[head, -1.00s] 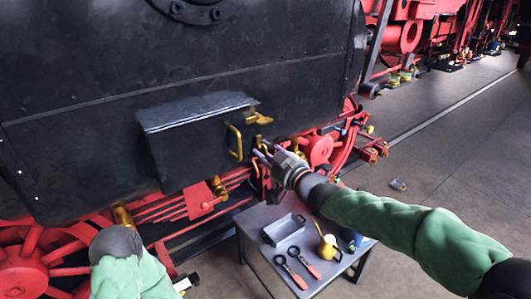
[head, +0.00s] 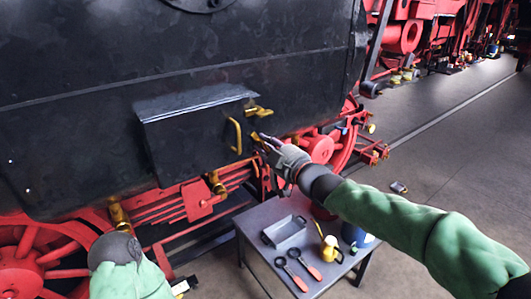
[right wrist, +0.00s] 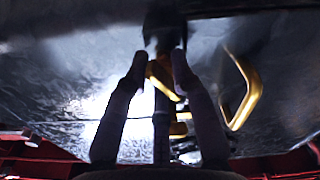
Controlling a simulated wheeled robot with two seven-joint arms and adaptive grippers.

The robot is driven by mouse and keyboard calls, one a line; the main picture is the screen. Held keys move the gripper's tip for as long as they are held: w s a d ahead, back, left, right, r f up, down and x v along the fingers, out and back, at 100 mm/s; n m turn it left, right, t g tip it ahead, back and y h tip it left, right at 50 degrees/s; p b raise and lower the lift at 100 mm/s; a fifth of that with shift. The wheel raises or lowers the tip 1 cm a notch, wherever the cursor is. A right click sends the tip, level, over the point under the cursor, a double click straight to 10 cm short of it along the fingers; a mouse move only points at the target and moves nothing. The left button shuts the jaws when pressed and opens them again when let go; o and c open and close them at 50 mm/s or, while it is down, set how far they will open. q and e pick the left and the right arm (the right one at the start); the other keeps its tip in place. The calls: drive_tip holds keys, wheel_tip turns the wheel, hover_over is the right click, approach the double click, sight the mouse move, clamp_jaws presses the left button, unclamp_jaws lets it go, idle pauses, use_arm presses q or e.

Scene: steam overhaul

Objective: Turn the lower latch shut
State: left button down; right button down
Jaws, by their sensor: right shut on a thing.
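The lower latch, a small brass lever, is at the right edge of the dark box on the locomotive's side in the head view (head: 256,136). It also shows in the right wrist view (right wrist: 163,82). My right gripper (head: 265,141) is shut on it, with one finger on each side in the right wrist view (right wrist: 160,72). The fingers hide part of the latch in the head view, so its exact angle is hard to tell. The upper brass latch (head: 259,112) sits above, and a brass handle (head: 235,136) stands to the left. Only part of my left arm shows.
A grey table (head: 262,219) stands below my right arm. It carries a metal tray (head: 288,231), red-handled tools (head: 306,264), a yellow oil can (head: 330,249) and a blue container (head: 355,235). Red wheels and rods lie under the box. The floor at right is mostly clear.

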drive_tip(key=n+b, duration=0.3)
drive_tip(key=n, duration=0.3)
drive_tip(key=shift+n, duration=0.3)
drive_tip(key=n+b, duration=0.2)
drive_tip(key=n, duration=0.1)
drive_tip(key=shift+r, duration=0.1)
drive_tip(key=shift+n+b, duration=0.5)
drive_tip(key=shift+n, duration=1.1)
drive_tip(key=shift+a, duration=0.1)
drive_tip(key=c, duration=1.3)
unclamp_jaws()
drive_tip(key=shift+o, duration=0.3)
